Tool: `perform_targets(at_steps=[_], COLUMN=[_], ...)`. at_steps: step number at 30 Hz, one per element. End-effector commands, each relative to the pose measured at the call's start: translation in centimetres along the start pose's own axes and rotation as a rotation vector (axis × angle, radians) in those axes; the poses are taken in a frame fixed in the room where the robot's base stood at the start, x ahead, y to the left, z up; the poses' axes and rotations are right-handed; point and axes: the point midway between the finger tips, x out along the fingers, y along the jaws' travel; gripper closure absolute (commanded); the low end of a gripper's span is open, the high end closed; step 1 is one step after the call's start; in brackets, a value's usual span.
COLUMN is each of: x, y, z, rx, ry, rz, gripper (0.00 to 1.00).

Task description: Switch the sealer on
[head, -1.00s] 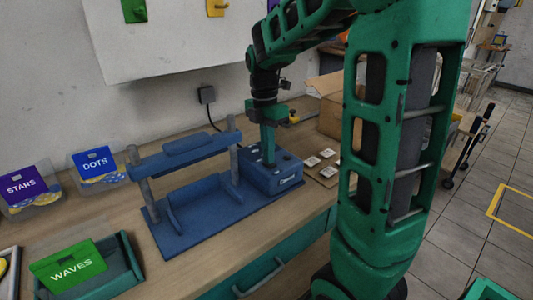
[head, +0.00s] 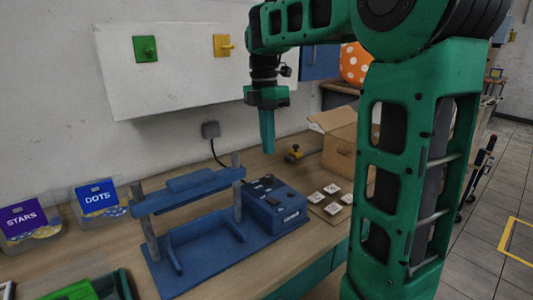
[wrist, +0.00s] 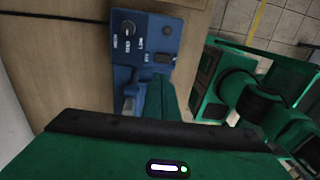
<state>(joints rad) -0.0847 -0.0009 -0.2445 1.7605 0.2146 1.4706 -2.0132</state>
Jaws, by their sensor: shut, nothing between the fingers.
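The blue sealer (head: 205,238) stands on the wooden bench, with a raised press bar (head: 190,190) on posts and a control box (head: 285,212) at its right end. In the wrist view the control box (wrist: 146,38) shows a dial (wrist: 128,29) with level labels, a round dark part (wrist: 167,31) and a dark switch (wrist: 165,59) beside a small label. I cannot tell the switch's position or read that label surely. My green gripper (head: 268,150) points down above the box, clear of it, shut and empty. Its fingers (wrist: 162,88) show just below the switch in the wrist view.
A mat with several white cards (head: 331,198) lies right of the sealer, by a cardboard box (head: 340,140). A yellow-and-black object (head: 294,153) sits behind. STARS (head: 28,222) and DOTS (head: 97,199) bins stand left. A white wall panel (head: 190,70) hangs behind.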

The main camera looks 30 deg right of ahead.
Motion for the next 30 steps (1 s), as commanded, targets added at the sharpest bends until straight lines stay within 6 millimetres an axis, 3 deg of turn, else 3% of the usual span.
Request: perform_targets(at_steps=[30], x=[0.2], y=[-1.6], z=[0.1], rx=[0.001], ry=[0.0], rz=[-0.034], gripper=[1.0])
